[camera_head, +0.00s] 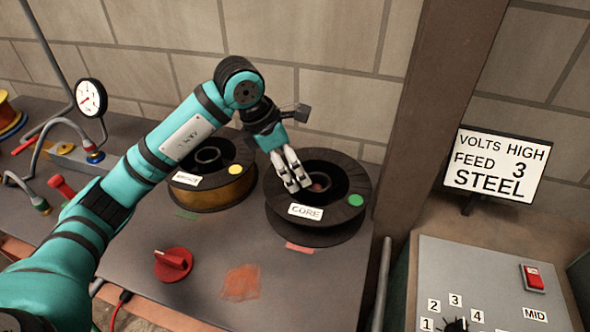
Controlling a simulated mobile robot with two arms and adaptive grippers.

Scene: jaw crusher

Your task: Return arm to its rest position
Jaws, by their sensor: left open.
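My left arm comes in from the lower left and reaches over the grey bench. Its left gripper (296,183) is open and appears empty, pointing down at the hub of the black spool labelled CORE (318,232). The fingertips show in front of the spool's upper face; I cannot tell whether they touch it. A spool with golden-brown winding (212,196) and a yellow dot sits to the left, partly hidden behind my arm. My right gripper is not in view.
A red knob (173,264) is on the bench front. A dial gauge (90,97) and hoses stand at left. A brown post (428,110) rises right of the spools. Beyond it are a sign reading STEEL (495,165) and a control panel (490,265) with a red switch.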

